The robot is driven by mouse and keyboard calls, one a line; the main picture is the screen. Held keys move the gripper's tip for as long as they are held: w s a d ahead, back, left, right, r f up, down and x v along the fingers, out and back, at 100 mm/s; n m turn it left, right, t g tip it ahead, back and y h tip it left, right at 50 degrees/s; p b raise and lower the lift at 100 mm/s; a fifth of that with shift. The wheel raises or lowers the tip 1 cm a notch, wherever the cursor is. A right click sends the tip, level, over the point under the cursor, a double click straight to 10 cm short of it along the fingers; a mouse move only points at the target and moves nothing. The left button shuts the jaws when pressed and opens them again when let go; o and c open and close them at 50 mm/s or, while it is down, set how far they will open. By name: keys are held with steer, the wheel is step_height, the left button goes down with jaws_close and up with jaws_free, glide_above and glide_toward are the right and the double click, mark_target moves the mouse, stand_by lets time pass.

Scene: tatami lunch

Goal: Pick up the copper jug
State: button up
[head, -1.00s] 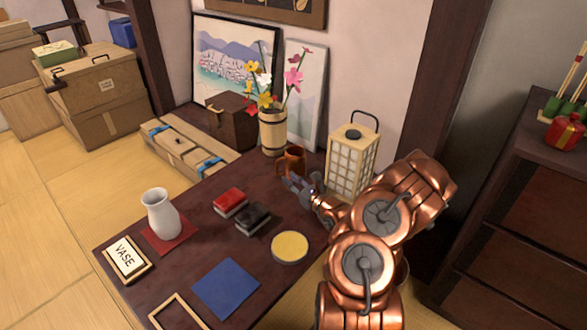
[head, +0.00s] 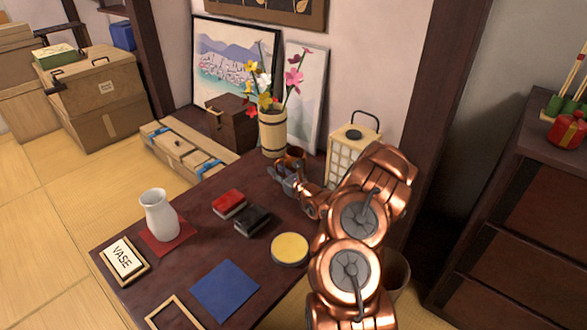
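The copper jug (head: 292,154) stands at the back of the dark low table (head: 180,272), in front of the wooden flower bucket and left of the paper lantern. Only its upper part shows; my gripper hides the lower part. My gripper (head: 281,178) is at the jug's near side, with its grey fingers pointing left and toward the back. Whether the fingers touch the jug or are around it cannot be told. The finger opening is too small to make out.
The flower bucket (head: 272,133) and lantern (head: 341,166) stand close to the jug. A white vase (head: 160,216), red box (head: 229,203), black box (head: 252,220) and yellow round dish (head: 290,248) are on the table.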

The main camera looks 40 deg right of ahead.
jaws_close()
stand_by(0.3)
steer(key=shift+r, duration=0.15)
stand_by(0.3)
